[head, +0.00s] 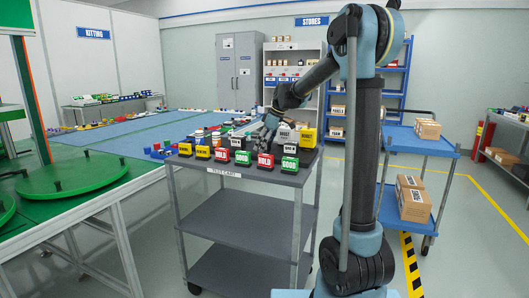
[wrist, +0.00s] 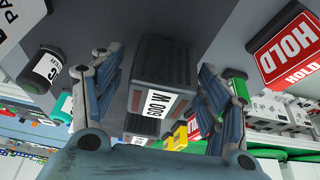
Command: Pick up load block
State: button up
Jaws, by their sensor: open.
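The load block, a dark grey ribbed block with a white "500 W" label (wrist: 158,102), sits between the two fingers of my gripper (wrist: 160,65) in the wrist view. The fingers stand apart on either side of it, and a gap shows on both sides. In the head view my gripper (head: 270,122) is low over the back of the grey test cart (head: 225,171). I cannot clearly make out the load block there among the other items and my gripper.
Yellow, red and green labelled blocks line the cart's front edge, including a red HOLD block (head: 265,161) and a green GOOD block (head: 290,163). The HOLD block also shows close by in the wrist view (wrist: 290,45). A blue cart (head: 420,142) with boxes stands right.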

jog(key=shift+c, duration=0.3)
jog(key=c, duration=1.5)
jog(key=shift+r, duration=0.15)
